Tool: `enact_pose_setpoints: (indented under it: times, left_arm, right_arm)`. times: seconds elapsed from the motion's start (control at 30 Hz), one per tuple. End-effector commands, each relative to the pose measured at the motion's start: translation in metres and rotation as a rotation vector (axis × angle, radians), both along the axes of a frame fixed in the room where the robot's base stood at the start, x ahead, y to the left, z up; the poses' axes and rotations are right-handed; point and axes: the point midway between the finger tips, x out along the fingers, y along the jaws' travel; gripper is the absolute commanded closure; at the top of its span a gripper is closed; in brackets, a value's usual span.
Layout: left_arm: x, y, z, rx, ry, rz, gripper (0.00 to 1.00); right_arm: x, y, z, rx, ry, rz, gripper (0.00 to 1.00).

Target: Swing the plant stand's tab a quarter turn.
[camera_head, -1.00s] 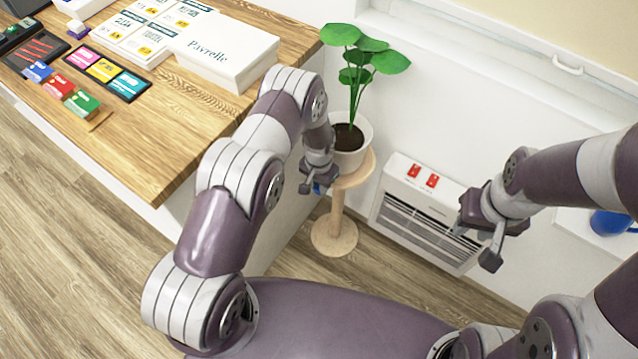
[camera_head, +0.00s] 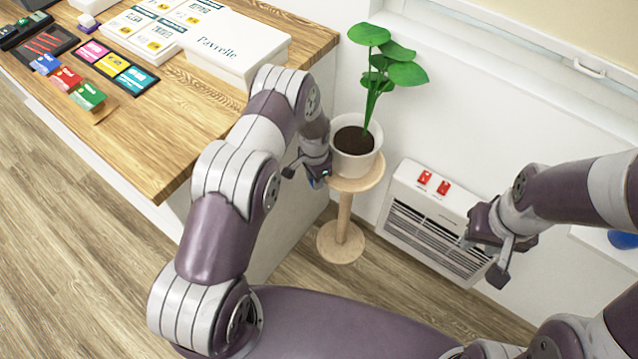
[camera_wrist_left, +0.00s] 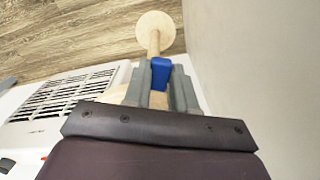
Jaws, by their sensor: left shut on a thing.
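The plant stand (camera_head: 343,222) is pale wood with a round top, a thin post and a round base. It stands on the floor between the counter and the wall. Its blue tab (camera_wrist_left: 160,72) is between the fingers of my left gripper (camera_wrist_left: 160,92) in the left wrist view. My left gripper (camera_head: 318,177) is shut on the tab at the left edge of the stand's top, and mostly hides it in the head view. A white pot (camera_head: 355,163) with a leafy plant (camera_head: 378,66) stands upright on top. My right gripper (camera_head: 484,259) is open and empty.
A wooden counter (camera_head: 190,110) with boxes and cards is close on the left. A white heater (camera_head: 408,190) with red switches stands against the wall, near my right gripper. The floor (camera_head: 70,250) at left is clear.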

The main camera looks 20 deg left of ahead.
Motion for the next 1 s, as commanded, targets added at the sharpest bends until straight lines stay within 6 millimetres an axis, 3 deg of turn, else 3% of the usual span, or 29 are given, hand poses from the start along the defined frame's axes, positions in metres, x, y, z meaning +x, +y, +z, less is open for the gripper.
enact_pose_setpoints:
  times: [0.4,1.0]
  left_arm:
    - [0.016,0.015,-0.002,0.000,-0.001,-0.175,1.00]
    - [0.025,0.021,0.000,-0.001,-0.001,-0.271,1.00]
  right_arm:
    - [0.000,0.000,-0.019,0.000,0.000,0.000,0.65]
    - [0.000,0.000,-0.027,0.000,0.000,0.000,0.65]
